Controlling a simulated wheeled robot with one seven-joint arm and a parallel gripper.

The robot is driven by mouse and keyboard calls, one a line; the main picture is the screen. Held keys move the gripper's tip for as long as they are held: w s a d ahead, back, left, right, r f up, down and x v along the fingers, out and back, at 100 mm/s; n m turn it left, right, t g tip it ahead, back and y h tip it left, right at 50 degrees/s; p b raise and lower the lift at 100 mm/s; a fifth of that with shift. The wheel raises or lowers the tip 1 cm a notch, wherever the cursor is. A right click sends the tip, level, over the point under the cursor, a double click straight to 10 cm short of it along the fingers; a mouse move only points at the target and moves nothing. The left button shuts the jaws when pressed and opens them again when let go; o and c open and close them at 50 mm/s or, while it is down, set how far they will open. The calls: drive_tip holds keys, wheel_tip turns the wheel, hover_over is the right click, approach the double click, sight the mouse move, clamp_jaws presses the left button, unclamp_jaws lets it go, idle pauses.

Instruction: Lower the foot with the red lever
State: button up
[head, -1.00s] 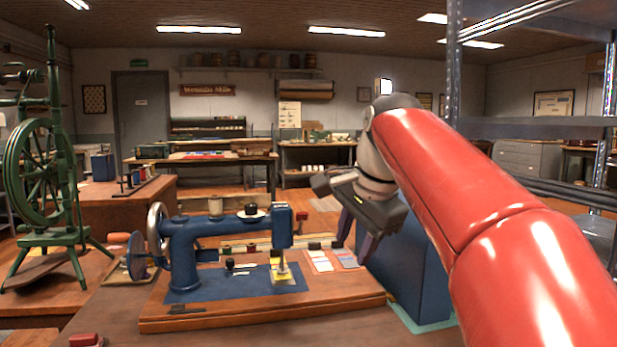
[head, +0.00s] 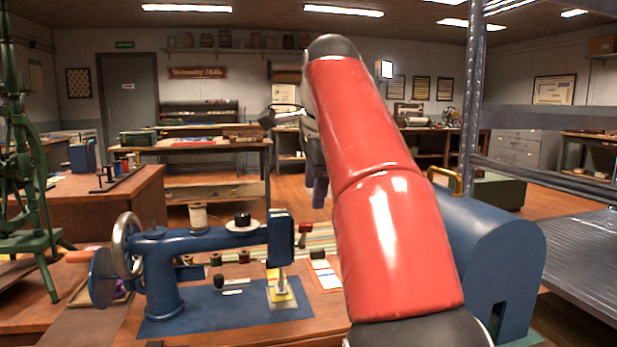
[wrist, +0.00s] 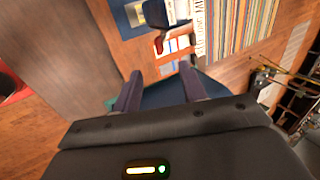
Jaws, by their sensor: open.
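The blue sewing machine (head: 200,252) stands on a blue cloth on a wooden board. Its red lever (head: 303,229) sticks out on the right side of the machine's head, and it also shows in the wrist view (wrist: 173,44). The foot (head: 281,286) is at the needle bar's lower end, over a yellow and white piece; whether it touches is too small to tell. My gripper (head: 319,190) is behind and above the lever, partly hidden by my red arm. In the wrist view my gripper (wrist: 158,88) is open and empty, with the lever beyond its fingertips.
A blue domed case (head: 500,262) with a brass handle stands right of the machine, partly behind my arm. A metal shelf rack (head: 472,110) is at the right. A green spinning wheel (head: 25,160) stands at the left. A spool (head: 198,216) sits on the machine.

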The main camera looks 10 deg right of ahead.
sight(310, 223)
drive_tip(key=shift+b+x, duration=0.35)
drive_tip(key=shift+x, duration=2.25)
drive_tip(key=shift+b+x, duration=1.05)
drive_tip(key=shift+x, duration=0.4)
drive_tip(key=shift+w+f, duration=0.2)
drive_tip(key=shift+f, duration=0.1)
